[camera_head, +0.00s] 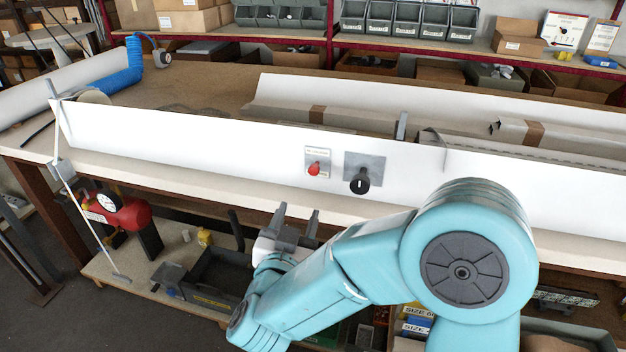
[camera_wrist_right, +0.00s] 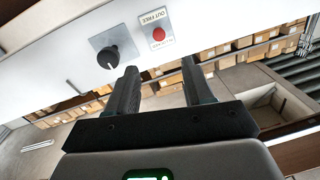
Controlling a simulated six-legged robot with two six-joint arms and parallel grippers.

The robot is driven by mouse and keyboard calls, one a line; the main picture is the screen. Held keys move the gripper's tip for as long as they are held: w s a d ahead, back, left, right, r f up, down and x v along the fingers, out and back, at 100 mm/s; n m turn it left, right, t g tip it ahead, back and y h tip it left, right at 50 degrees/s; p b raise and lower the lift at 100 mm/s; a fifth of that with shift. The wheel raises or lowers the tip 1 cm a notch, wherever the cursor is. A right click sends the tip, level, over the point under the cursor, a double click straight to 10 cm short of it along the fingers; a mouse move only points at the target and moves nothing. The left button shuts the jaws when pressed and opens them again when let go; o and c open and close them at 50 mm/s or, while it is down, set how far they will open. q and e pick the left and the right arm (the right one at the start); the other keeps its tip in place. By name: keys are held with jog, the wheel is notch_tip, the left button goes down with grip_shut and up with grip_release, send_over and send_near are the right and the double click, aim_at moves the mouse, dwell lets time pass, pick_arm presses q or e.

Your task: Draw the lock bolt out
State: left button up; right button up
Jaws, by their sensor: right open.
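The lock bolt shows as a red knob (camera_head: 315,168) on a small white label plate on the front of the long white panel (camera_head: 220,145). In the right wrist view the red knob (camera_wrist_right: 158,34) is beside upside-down lettering that reads "OUT FREE". My right gripper (camera_head: 296,217) is open and empty, in front of the panel and lower than the knob. In the wrist view its two fingers (camera_wrist_right: 160,68) point toward the panel, with the knob beyond the gap between them and apart from them. My left gripper is not in view.
A black rotary knob (camera_head: 360,182) on a grey plate sits just right of the red knob. Under the bench, a lower shelf holds a red device with a dial (camera_head: 120,210) and a dark bin (camera_head: 215,275). The panel face around both knobs is clear.

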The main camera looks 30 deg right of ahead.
aim_at(314, 172)
jog(key=x, duration=1.3)
jog(key=shift+d+p, duration=0.3)
